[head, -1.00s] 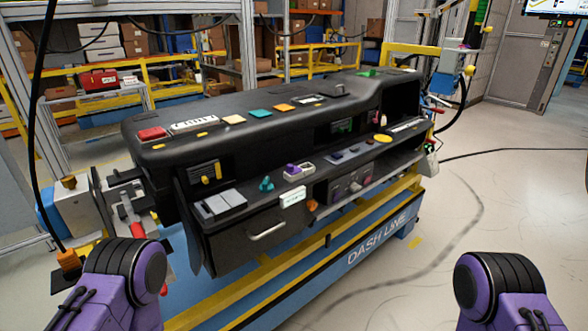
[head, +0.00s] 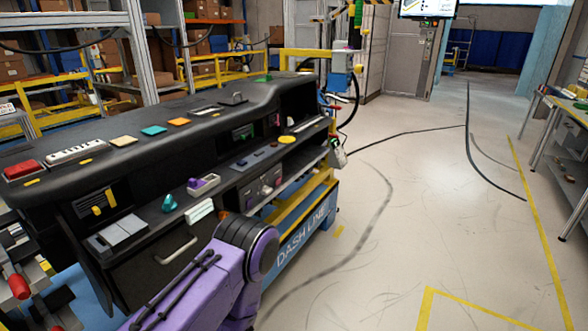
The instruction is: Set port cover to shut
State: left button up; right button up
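The black dashboard module (head: 140,158) stands on the left half of the head view. A small white block (head: 199,211) sits on its front ledge above the drawer handle. A white holder with a purple part (head: 203,184) and a teal knob (head: 169,203) sit behind it. I cannot tell which of these small parts is the port cover, or whether it is open or shut. A purple link of my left arm rises in front of the module and hides part of its lower front. Neither gripper is in view.
The module rests on a blue and yellow cart marked DASH LINE (head: 302,236). Its drawer handle (head: 176,250) sticks out at the front. Open floor (head: 420,220) lies to the right, with a cable (head: 400,132) across it. A workbench (head: 560,110) stands at far right.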

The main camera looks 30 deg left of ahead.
aim_at(194, 184)
jog(key=z, duration=0.85)
jog(key=k, duration=0.65)
jog(key=u, duration=1.1)
